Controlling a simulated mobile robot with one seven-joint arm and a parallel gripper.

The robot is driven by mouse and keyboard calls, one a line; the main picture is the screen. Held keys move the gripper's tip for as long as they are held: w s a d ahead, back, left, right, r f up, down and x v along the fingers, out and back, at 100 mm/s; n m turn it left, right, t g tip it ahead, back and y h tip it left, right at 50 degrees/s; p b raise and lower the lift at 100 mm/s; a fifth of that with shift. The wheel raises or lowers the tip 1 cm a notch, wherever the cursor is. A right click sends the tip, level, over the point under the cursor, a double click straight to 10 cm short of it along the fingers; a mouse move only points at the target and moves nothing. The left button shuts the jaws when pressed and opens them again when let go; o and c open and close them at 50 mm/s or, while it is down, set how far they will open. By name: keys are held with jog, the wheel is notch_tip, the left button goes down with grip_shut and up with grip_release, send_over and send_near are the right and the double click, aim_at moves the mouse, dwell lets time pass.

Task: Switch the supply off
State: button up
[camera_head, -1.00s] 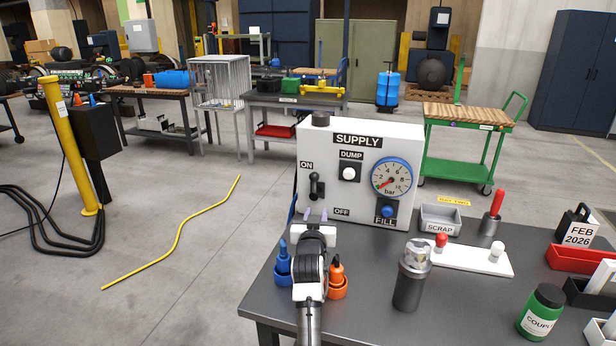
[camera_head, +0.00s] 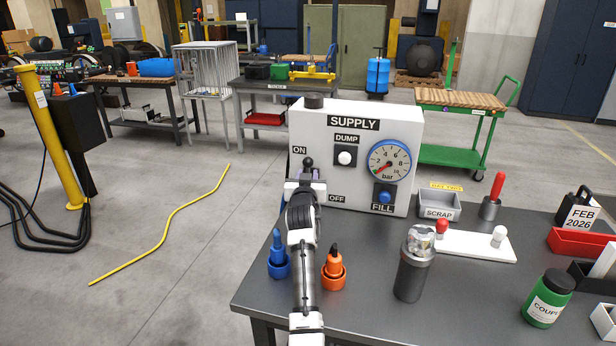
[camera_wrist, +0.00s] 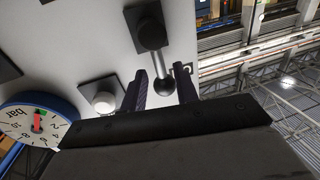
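The white SUPPLY box (camera_head: 354,160) stands on the dark bench. Its black lever (camera_head: 308,162) is at the left of the face, knob up beside the ON label (camera_head: 299,150); the OFF label (camera_head: 337,199) is lower. My gripper (camera_head: 305,183) is in front of the lever and hides its lower part. In the wrist view, which is upside down, the lever's shaft and round knob (camera_wrist: 166,87) lie between the two dark fingers of my gripper (camera_wrist: 161,72). The fingers are apart, with gaps showing at the knob.
On the box are the white DUMP button (camera_head: 345,158), the blue FILL button (camera_head: 385,197) and a pressure gauge (camera_head: 389,162). A blue bottle (camera_head: 278,262), an orange bottle (camera_head: 333,268) and a dark cylinder (camera_head: 413,272) stand near my arm.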

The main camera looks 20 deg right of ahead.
aim_at(308, 171)
jog(key=shift+b+x, duration=0.6)
jog(key=shift+x, duration=1.15)
grip_shut()
